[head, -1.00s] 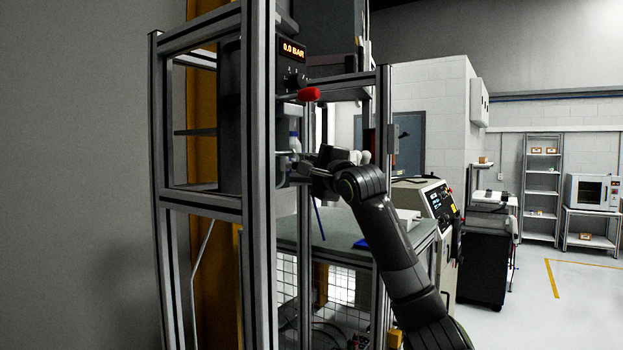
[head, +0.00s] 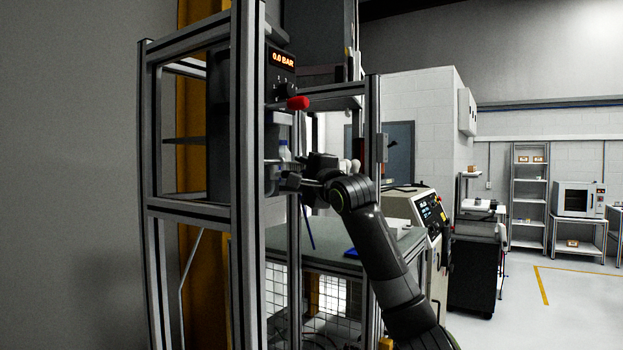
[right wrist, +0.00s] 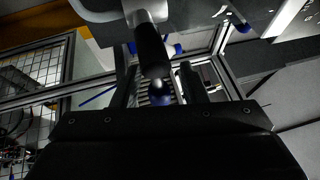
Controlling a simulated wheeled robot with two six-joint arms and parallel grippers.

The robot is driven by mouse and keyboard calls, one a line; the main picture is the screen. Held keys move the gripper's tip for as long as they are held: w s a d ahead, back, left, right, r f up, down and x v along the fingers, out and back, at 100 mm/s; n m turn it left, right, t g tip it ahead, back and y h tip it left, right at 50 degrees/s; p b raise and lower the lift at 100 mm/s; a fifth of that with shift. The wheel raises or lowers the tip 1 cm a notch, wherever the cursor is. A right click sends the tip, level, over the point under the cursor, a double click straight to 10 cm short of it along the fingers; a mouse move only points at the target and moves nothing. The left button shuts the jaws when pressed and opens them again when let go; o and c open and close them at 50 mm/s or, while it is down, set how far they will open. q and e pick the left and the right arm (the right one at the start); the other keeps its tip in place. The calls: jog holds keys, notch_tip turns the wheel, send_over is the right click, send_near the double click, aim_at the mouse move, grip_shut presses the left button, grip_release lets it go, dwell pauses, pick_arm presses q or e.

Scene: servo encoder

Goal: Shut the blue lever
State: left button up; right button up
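A thin slanted blue rod (head: 308,228) hangs below my right gripper in the head view; I cannot tell whether it is the blue lever. A similar blue rod (right wrist: 98,97) shows left of the fingers in the right wrist view. My right gripper (head: 284,182) is at the front of the machine, below a red handle (head: 298,103). In the right wrist view my right gripper (right wrist: 160,88) has its fingers apart. A dark cylindrical handle (right wrist: 151,52) and a small blue part lie in line with the gap; contact cannot be told. My left gripper is out of view.
The machine's aluminium frame posts (head: 247,240) stand close to my right gripper on the left. A display (head: 283,60) reading 0.0 BAR sits above. A grey-green table top (head: 335,245) lies below. Open floor (head: 510,325) is at the right.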

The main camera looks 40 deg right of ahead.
jog(key=shift+s+f, duration=0.2)
jog(key=shift+s, duration=0.15)
jog(key=s+a+f+b, duration=0.1)
jog(key=s+f+b, duration=0.1)
jog(key=s+b, duration=0.7)
jog(key=s, duration=0.7)
jog(key=shift+a+f, duration=0.15)
jog(key=shift+f, duration=0.2)
jog(key=shift+s, duration=0.1)
